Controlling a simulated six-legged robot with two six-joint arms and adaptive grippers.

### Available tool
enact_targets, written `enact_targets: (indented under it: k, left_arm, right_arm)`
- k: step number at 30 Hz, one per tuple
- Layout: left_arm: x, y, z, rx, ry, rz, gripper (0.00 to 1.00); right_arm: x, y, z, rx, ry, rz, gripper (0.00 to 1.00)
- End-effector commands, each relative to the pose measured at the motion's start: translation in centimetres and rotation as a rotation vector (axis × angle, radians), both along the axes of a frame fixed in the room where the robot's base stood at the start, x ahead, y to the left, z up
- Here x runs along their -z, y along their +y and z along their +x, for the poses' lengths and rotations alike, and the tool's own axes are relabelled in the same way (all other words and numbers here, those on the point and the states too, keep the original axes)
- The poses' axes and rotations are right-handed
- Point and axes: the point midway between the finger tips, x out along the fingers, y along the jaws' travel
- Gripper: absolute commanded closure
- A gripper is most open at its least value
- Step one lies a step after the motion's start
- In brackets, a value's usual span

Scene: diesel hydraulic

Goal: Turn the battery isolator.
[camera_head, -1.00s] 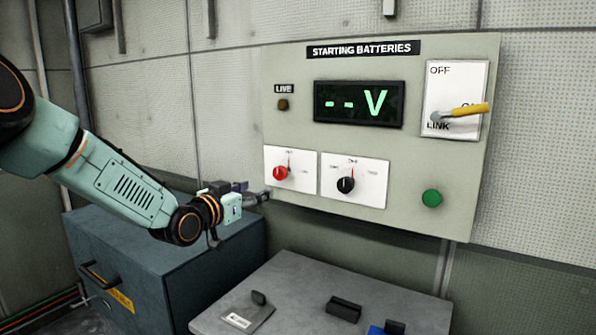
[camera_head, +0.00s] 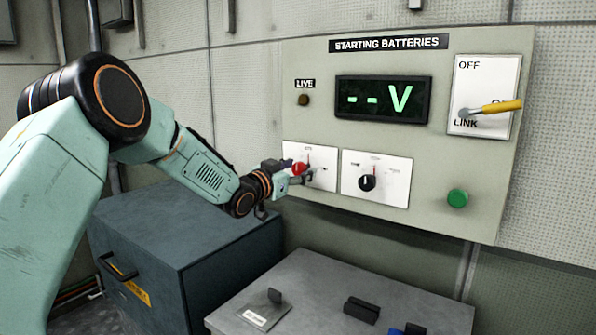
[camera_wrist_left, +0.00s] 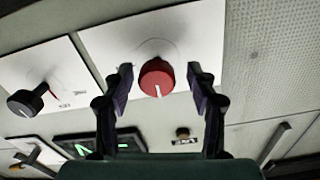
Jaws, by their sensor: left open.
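The starting batteries panel (camera_head: 300,220) is on the wall. A red rotary knob (camera_head: 299,168) sits on a white plate at its lower left. My left gripper (camera_head: 304,173) is at this knob. In the left wrist view the red knob (camera_wrist_left: 157,78) lies between my two open fingers (camera_wrist_left: 160,88), with a gap on each side. A black knob (camera_head: 367,182) on the neighbouring white plate also shows in the left wrist view (camera_wrist_left: 27,102). A yellow-handled lever (camera_head: 490,107) on the OFF/LINK plate points right. No label in view reads as battery isolator. My right gripper is out of view.
The display (camera_head: 383,99) reads "--V". A dark LIVE lamp (camera_head: 303,100) is at its left and a green button (camera_head: 457,198) at lower right. A blue-grey cabinet (camera_head: 185,225) and a grey-topped box (camera_head: 310,285) stand below the panel.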

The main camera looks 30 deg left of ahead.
Motion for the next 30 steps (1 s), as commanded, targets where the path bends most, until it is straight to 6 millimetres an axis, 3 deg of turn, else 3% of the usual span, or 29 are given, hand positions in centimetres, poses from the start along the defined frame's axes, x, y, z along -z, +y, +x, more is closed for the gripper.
enact_targets:
  k: [11, 30]
  left_arm:
    - [0.04, -0.12, 0.58, 0.002, 0.0, 0.0, 0.42]
    - [0.05, -0.14, 0.56, 0.003, 0.001, 0.001, 0.97]
  right_arm:
    - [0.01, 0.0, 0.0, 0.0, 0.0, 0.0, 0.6]
    - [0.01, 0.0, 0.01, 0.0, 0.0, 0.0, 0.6]
